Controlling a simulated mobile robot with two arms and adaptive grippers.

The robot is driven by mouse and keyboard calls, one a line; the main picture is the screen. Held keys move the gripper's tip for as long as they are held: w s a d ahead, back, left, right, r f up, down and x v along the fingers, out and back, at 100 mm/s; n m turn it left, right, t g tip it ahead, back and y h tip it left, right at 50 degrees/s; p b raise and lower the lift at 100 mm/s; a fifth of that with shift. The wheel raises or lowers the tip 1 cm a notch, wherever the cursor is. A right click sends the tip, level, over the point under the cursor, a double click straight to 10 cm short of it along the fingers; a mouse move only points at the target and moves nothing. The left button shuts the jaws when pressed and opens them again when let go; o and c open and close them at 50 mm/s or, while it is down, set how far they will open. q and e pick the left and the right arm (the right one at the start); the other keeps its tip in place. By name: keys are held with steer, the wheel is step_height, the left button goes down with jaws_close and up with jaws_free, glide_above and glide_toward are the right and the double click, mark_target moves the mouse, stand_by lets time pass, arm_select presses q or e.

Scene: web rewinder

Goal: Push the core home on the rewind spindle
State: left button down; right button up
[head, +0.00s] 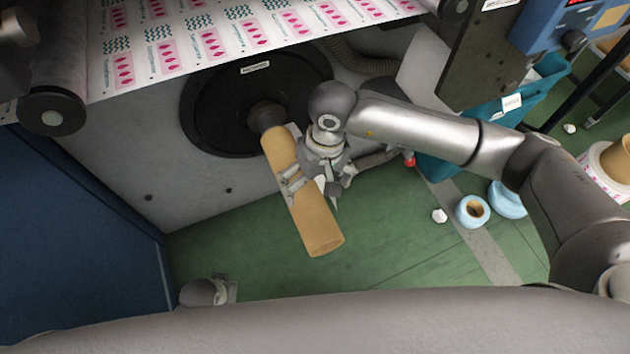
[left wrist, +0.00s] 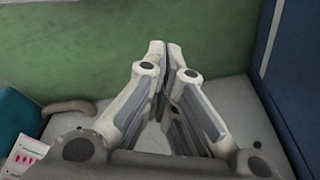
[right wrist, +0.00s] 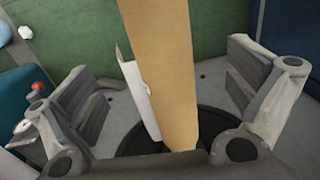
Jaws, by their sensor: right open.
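The core (head: 305,205) is a long tan cardboard tube. Its far end is at the dark rewind spindle (head: 264,116), in front of a round black disc (head: 215,110); its near end sticks out, tilted down to the right. Whether the far end touches the disc is hard to tell. My right gripper (head: 290,181) is at the core's middle. In the right wrist view its open fingers (right wrist: 163,85) stand wide on either side of the core (right wrist: 165,60), with gaps. A white flap (right wrist: 138,90) shows along the core. My left gripper (left wrist: 166,50) is shut and empty.
A printed web (head: 200,40) runs above the disc. A blue cabinet (head: 75,230) stands at left. Blue rolls (head: 472,211) lie on the green floor to the right, near a teal bin (head: 440,165). The floor below the core is clear.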

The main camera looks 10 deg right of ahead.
mark_target(311, 201)
steer(key=f, duration=0.6)
steer(key=a+f, duration=0.1)
steer(key=f, duration=0.2)
steer(key=shift+s+a+b, duration=0.1)
steer(key=shift+s+b, duration=0.15)
steer(key=shift+b, duration=0.15)
steer(key=shift+a+f, duration=0.1)
steer(key=shift+f, duration=0.55)
arm_select(q)
steer(key=r, duration=0.2)
steer(key=w+r, duration=0.1)
steer(key=shift+d+r, duration=0.1)
steer(key=shift+r, duration=0.25)
arm_select(e)
steer(key=shift+f, duration=0.15)
arm_select(q)
steer(key=shift+w, duration=0.1)
